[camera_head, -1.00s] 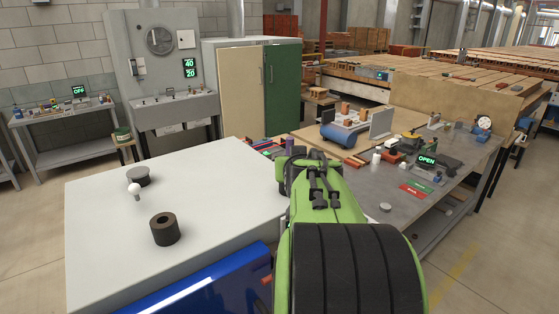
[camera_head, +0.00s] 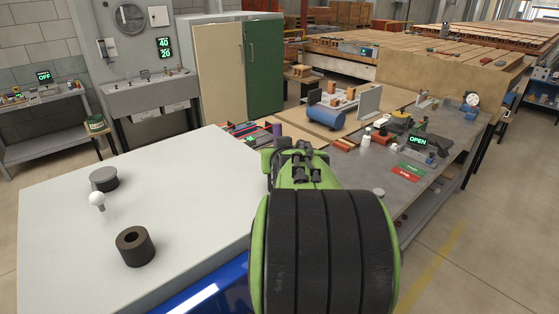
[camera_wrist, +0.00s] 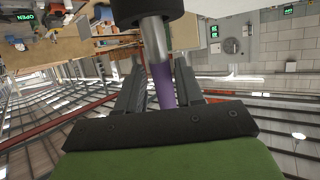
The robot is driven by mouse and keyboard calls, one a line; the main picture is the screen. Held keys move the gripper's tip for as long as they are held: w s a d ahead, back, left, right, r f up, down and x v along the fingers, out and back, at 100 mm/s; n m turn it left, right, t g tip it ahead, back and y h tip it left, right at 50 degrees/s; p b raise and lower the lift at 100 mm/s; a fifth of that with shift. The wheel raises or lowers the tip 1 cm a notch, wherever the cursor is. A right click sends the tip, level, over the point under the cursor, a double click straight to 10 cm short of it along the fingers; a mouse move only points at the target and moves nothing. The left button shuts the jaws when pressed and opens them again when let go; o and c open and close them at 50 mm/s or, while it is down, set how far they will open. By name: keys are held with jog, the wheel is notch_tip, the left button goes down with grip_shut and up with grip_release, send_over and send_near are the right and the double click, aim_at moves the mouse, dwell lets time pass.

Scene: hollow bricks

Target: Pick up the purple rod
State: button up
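The purple rod (camera_head: 277,131) shows as a short upright purple piece just behind the front of my gripper (camera_head: 295,150) in the head view; its lower part is hidden there. In the wrist view, the rod (camera_wrist: 164,93) lies between the two fingers of my gripper (camera_wrist: 160,68), with a grey metal section and a wide black end beyond it. Whether the black end touches anything is not visible.
A cluttered workbench (camera_head: 440,170) stands at right. The middle of the pale table is clear.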

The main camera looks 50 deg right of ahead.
jog(key=shift+w+f, duration=0.1)
jog(key=shift+c, duration=1.1)
jog(key=shift+w+d+f, duration=0.15)
jog(key=shift+w+d, duration=0.15)
jog(key=shift+w, duration=0.05)
jog(key=shift+c, duration=1.2)
grip_shut()
